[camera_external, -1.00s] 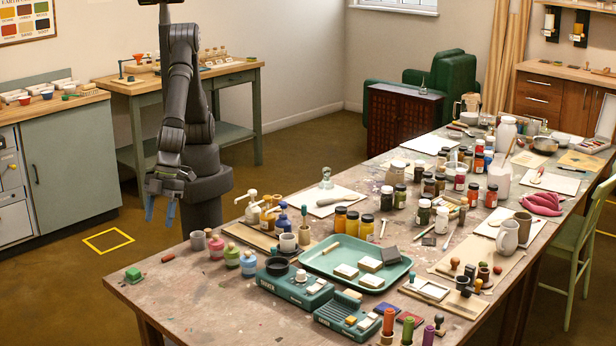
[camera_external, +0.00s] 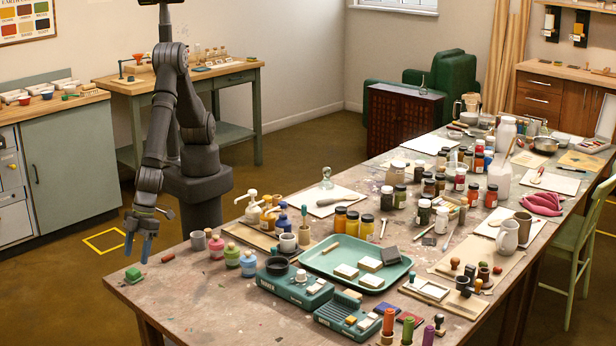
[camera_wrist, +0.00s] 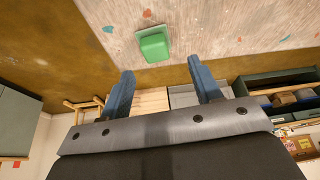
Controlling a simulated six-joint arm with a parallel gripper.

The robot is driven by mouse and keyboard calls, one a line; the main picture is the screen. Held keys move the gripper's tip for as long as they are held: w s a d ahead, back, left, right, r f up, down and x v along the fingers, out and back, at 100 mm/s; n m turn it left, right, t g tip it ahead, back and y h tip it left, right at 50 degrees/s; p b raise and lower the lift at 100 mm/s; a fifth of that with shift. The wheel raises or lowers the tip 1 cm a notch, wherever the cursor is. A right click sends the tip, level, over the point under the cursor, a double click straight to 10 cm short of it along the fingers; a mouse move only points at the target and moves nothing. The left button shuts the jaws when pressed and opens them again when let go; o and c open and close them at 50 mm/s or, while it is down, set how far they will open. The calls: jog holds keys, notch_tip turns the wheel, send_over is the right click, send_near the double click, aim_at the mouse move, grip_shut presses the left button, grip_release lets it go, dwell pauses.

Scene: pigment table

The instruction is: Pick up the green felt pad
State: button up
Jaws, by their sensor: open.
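The green felt pad (camera_external: 133,274) is a small block at the near left corner of the pigment table (camera_external: 180,300). In the wrist view the pad (camera_wrist: 153,44) lies ahead of the fingertips, near the table edge, between the lines of the two fingers. My gripper (camera_external: 138,248) points down with its blue fingers above and just behind the pad in the external view. The fingers are apart and nothing is between them; they also show in the wrist view (camera_wrist: 163,75). The pad is not touched by them.
A small red block (camera_external: 168,258) lies to the right of the pad. A grey cup (camera_external: 198,240) and a pink bottle (camera_external: 216,247) stand farther right. The tabletop in front of the pad is clear, with the table edge close on its left.

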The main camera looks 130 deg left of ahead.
aim_at(133, 270)
jog(key=shift+s+x, duration=0.15)
jog(key=shift+x, duration=1.25)
jog(key=shift+s+x, duration=0.15)
jog(key=shift+x, duration=1.25)
jog(key=shift+a, duration=0.15)
jog(key=c, duration=0.9)
